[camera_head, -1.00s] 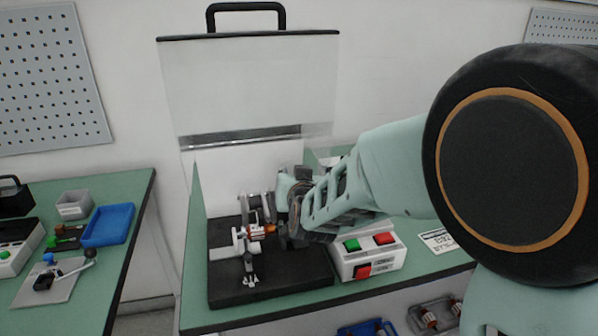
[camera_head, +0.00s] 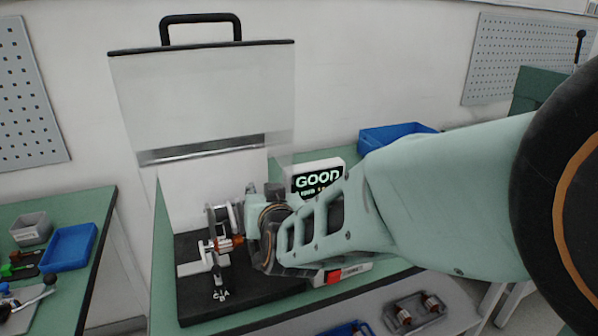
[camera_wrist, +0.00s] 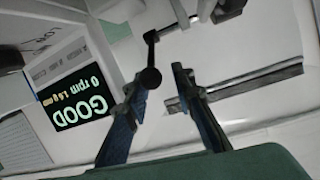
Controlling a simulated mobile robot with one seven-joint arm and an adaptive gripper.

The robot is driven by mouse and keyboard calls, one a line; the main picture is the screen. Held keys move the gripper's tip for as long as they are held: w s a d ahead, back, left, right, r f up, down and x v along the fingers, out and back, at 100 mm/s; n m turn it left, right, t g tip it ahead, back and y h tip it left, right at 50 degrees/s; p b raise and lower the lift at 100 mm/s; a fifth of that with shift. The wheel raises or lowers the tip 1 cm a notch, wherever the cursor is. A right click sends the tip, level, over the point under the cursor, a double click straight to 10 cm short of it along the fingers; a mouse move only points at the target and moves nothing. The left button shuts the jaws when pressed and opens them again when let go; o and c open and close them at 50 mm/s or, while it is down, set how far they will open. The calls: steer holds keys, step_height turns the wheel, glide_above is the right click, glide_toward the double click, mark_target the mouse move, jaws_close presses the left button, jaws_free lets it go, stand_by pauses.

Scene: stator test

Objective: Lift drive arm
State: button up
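A dark lever with a round knob (camera_wrist: 151,77), which looks like the drive arm, shows in the wrist view. Its knob lies near the gap between the fingertips of my gripper (camera_wrist: 156,82), close to the left finger. The fingers are apart, and I see no grip on the lever. In the head view my arm and wrist cover the fingers and the lever. The tester (camera_head: 240,297) has a black base. A copper-orange stator (camera_head: 227,244) sits in its white holder (camera_head: 190,268), just left of my wrist.
A display (camera_head: 318,178) reads GOOD; it also shows upside down in the wrist view (camera_wrist: 80,105). A clear guard (camera_head: 205,95) with a black handle stands raised above the tester. A blue bin (camera_head: 395,135) is behind my arm. A tray (camera_head: 415,313) with stators is below.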

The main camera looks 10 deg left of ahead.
steer(key=shift+s, duration=0.25)
steer(key=s+d+b, duration=0.5)
steer(key=s, duration=0.6)
steer(key=shift+d+r, duration=0.15)
steer(key=shift+d, duration=0.05)
stand_by(0.9)
stand_by(0.4)
steer(key=shift+f, duration=0.2)
